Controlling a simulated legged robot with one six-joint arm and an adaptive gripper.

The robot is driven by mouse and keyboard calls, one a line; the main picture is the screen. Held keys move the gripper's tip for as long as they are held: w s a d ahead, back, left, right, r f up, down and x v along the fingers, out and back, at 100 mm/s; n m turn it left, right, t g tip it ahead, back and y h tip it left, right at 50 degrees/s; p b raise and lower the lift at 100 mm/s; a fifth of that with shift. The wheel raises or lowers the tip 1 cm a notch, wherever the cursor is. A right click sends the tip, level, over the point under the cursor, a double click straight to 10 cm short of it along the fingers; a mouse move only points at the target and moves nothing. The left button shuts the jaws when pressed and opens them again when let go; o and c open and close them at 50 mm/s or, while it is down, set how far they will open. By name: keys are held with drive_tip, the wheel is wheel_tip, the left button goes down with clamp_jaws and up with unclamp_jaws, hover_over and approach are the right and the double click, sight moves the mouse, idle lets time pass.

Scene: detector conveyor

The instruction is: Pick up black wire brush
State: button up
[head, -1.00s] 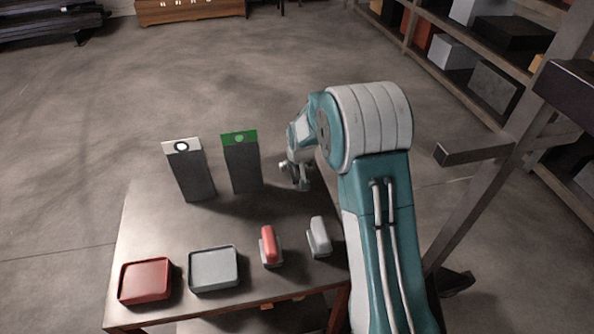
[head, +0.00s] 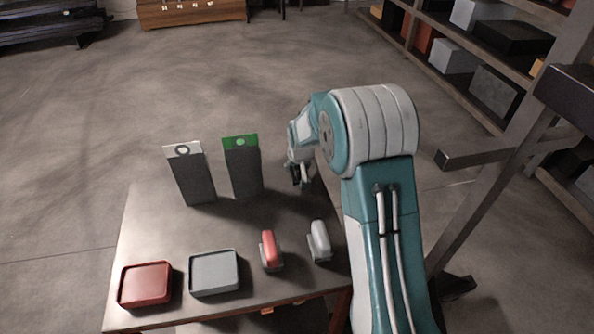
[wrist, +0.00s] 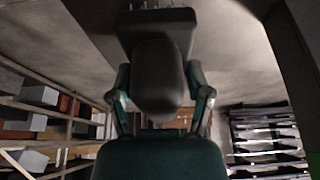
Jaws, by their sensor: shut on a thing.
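The black wire brush (wrist: 158,75) fills the upper middle of the wrist view, with a rounded dark handle toward me, a flat dark block behind it and a hint of bristles at the top edge. My gripper (wrist: 160,98) is shut on its handle, one teal finger on each side. In the head view my gripper (head: 301,174) is above the far right edge of the table (head: 225,226), partly hidden by my arm. A small dark patch there may be the brush.
On the table stand a dark box with a white top (head: 195,180) and one with a green top (head: 244,172). Nearer are a red tray (head: 145,284), a grey tray (head: 214,272), a red-handled brush (head: 269,248) and a pale-handled brush (head: 320,240). A shelf rack (head: 470,95) stands right.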

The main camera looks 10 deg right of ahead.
drive_tip(key=v, duration=0.3)
drive_tip(key=s+v, duration=0.1)
drive_tip(key=v, duration=0.4)
drive_tip(key=shift+s, duration=0.45)
drive_tip(key=s+r, duration=0.4)
drive_tip(key=s, duration=0.5)
